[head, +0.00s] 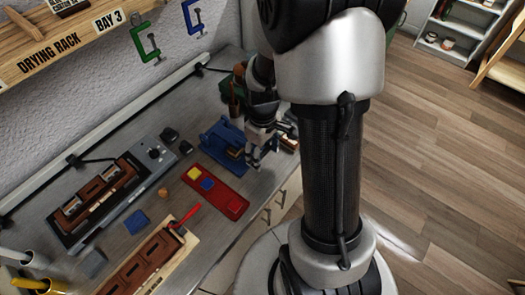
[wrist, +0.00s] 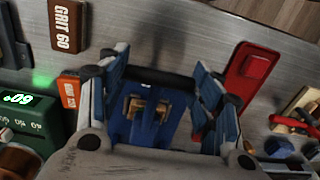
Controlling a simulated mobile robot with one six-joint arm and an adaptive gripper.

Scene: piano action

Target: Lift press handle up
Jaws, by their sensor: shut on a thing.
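The blue press (head: 222,140) stands on the grey bench in the head view. In the wrist view its blue body (wrist: 145,128) lies below my fingers, with a small brass-coloured piece in its middle. A dark bar, the press handle (wrist: 160,78), runs across between my two fingers. My gripper (wrist: 165,82) is shut on this handle, one finger at each end. In the head view my gripper (head: 258,145) is at the right side of the press, and the handle is hard to make out there.
A red tray (head: 232,205) with coloured pads lies in front of the press; it also shows in the wrist view (wrist: 248,72). A green box with a lit display (wrist: 22,115) and a "GRIT 60" block (wrist: 68,25) are at the left. Wooden parts (head: 145,262) lie further left.

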